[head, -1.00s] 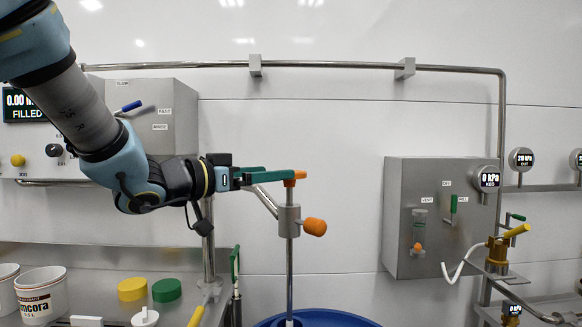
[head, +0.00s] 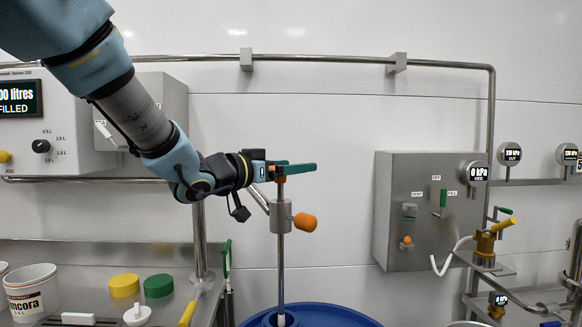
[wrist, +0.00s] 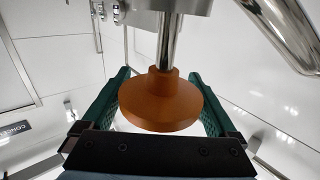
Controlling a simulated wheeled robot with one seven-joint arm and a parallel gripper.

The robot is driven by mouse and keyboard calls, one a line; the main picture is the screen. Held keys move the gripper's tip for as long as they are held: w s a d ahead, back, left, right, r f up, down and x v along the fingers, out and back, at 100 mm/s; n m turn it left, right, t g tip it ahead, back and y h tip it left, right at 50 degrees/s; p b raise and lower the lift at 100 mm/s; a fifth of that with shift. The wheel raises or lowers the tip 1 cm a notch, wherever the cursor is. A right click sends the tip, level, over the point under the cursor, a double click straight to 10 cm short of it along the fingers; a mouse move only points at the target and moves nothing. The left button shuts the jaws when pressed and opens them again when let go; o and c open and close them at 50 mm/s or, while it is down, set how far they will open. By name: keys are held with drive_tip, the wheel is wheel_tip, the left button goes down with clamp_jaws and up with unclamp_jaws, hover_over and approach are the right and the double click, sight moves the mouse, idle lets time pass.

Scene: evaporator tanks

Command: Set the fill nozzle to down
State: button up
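The fill nozzle's upright metal pipe (head: 281,262) runs down from a grey block (head: 281,217) to a blue drum (head: 325,315) at the bottom edge. An orange knob (head: 306,222) sticks out to the right of the block. A second orange knob (head: 281,179) tops the short stem above it. My gripper (head: 298,170) is at this top knob, with its green fingers reaching past it. In the wrist view the top knob (wrist: 160,102) sits between the two spread fingers, which look open on either side of it. Contact with the knob cannot be made out.
A steel shelf at the left holds white tubs (head: 35,292) and yellow and green lids (head: 158,285). A wall pipe (head: 320,58) runs overhead.

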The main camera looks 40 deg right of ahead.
drive_tip(key=shift+f, duration=0.1)
clamp_jaws()
idle(0.5)
